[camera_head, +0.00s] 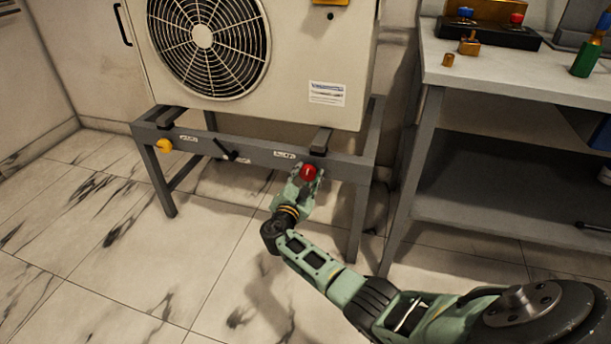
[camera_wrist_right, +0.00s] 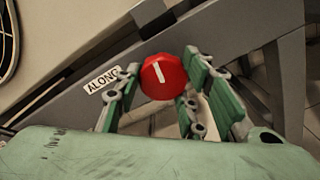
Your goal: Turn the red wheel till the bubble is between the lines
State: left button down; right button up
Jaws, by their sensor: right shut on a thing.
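The red wheel (camera_head: 308,172) is on the front rail of the grey stand, towards its right end. In the right wrist view the red wheel (camera_wrist_right: 165,76) has a white mark, tilted a little from upright. An "ALONG" label (camera_wrist_right: 103,80) is on the rail to its left. My right gripper (camera_head: 304,176) is shut on the red wheel, with one finger on each side of it, as the right wrist view (camera_wrist_right: 162,84) shows. I cannot make out the bubble or its lines in either view. My left gripper is not in view.
A large fan unit (camera_head: 312,50) sits on the grey stand (camera_head: 352,172). A yellow knob (camera_head: 164,145) and a black lever (camera_head: 230,154) are on the rail to the left. A workbench (camera_head: 480,80) with small items stands at right. The marble floor at left is clear.

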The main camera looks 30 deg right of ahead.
jog(key=shift+w+r, duration=0.2)
jog(key=shift+r, duration=0.15)
jog(key=o, duration=1.1)
jog(key=shift+a+f, duration=0.1)
jog(key=shift+f, duration=0.15)
jog(key=shift+s, duration=0.1)
jog(key=v, duration=1.1)
jog(key=shift+s+a, duration=0.3)
